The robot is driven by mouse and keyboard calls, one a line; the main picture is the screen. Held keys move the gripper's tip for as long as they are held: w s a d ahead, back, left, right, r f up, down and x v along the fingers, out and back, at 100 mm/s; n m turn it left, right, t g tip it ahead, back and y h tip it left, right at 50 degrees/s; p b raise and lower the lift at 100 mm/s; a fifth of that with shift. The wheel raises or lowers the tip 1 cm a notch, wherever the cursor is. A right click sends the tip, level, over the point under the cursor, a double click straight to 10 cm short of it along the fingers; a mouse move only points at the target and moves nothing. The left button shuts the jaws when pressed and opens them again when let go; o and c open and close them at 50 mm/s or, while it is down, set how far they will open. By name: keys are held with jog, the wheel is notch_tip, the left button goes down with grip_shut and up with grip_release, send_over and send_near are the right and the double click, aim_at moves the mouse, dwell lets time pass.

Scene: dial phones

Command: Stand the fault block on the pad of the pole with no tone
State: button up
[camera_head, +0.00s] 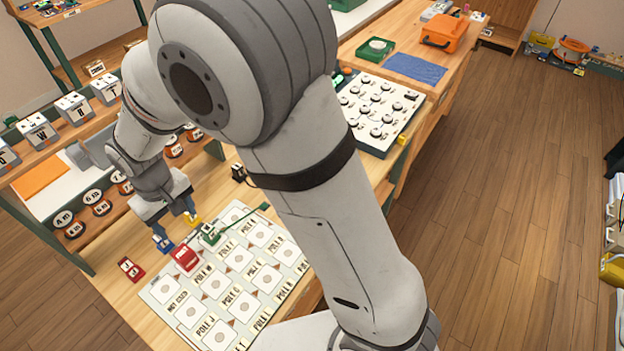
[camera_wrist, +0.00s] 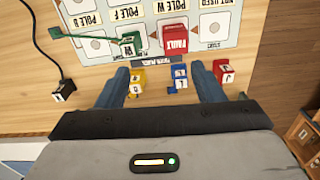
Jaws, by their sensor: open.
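White pads with circles and POLE labels cover the board; several look bare. No view shows which pole has no tone. My gripper (camera_wrist: 160,79) is open and empty, pointing down, its fingers short of the fault block. In the head view my arm hides part of the board.
A yellow block (camera_wrist: 137,84), a blue block (camera_wrist: 180,78) and a red block (camera_wrist: 223,71) sit in a row near my fingers. A black plug block (camera_wrist: 64,90) with a cable lies left. A dial panel (camera_head: 378,112) and shelves of labelled pieces stand around.

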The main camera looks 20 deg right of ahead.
jog(key=d+r+m+t, duration=0.1)
jog(key=d+r+m, duration=0.1)
jog(key=d+r, duration=0.5)
jog(key=d+r+m, duration=0.2)
jog(key=d+r, duration=0.1)
jog(key=d, duration=0.7)
jog(key=s+d+r+m+t, duration=0.1)
jog(key=s+d+r, duration=0.1)
jog(key=s+d, duration=0.3)
jog(key=s+d+r+m+t, duration=0.1)
jog(key=s+d+r+m, duration=0.1)
jog(key=s+d, duration=0.4)
jog(key=d, duration=0.4)
jog(key=shift+r, duration=0.2)
